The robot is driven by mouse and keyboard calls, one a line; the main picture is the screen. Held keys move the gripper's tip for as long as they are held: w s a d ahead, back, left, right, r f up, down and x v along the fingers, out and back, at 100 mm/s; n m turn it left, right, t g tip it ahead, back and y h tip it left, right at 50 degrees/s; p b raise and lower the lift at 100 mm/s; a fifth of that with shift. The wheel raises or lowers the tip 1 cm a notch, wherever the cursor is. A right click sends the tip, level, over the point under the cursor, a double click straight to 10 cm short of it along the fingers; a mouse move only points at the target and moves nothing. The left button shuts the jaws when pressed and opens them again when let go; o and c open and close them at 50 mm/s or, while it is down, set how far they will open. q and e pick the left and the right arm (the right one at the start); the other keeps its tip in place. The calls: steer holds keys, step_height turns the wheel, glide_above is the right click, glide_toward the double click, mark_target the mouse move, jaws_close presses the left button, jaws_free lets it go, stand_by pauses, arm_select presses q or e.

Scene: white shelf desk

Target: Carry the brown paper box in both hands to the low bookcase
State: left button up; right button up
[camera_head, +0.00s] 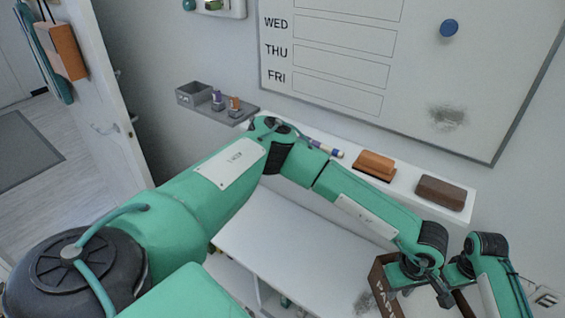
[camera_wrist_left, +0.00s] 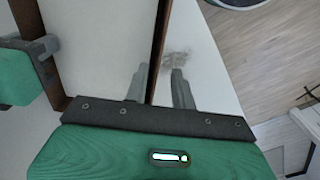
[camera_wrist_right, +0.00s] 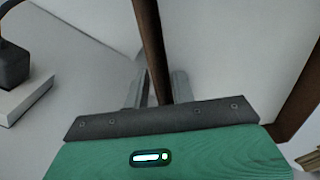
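The brown paper box (camera_head: 384,287) stands at the lower right of the head view, over or beside the white desk, partly cut off by the frame and hidden by my arms. My left gripper (camera_wrist_left: 160,78) has one finger on each side of a brown box wall (camera_wrist_left: 159,35). A gap shows between the wall and its right finger. In the right wrist view my right gripper (camera_wrist_right: 161,82) also straddles a brown wall (camera_wrist_right: 149,40), with the fingers close to it. I cannot tell whether they press on it. The box's base is hidden in the head view.
The white desk (camera_head: 290,250) has a clear top and a dark smudge. A narrow shelf (camera_head: 403,178) behind holds an orange eraser block (camera_head: 374,165) and a dark brown block (camera_head: 441,193). A grey organiser (camera_head: 196,95) is on the wall. Open floor (camera_head: 60,115) lies left through the doorway.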

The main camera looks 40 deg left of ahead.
arm_select(q)
step_height(320, 180, up, 4)
steer(key=shift+r, duration=0.2)
arm_select(e)
step_height(320, 180, up, 12)
stand_by(0.3)
stand_by(0.5)
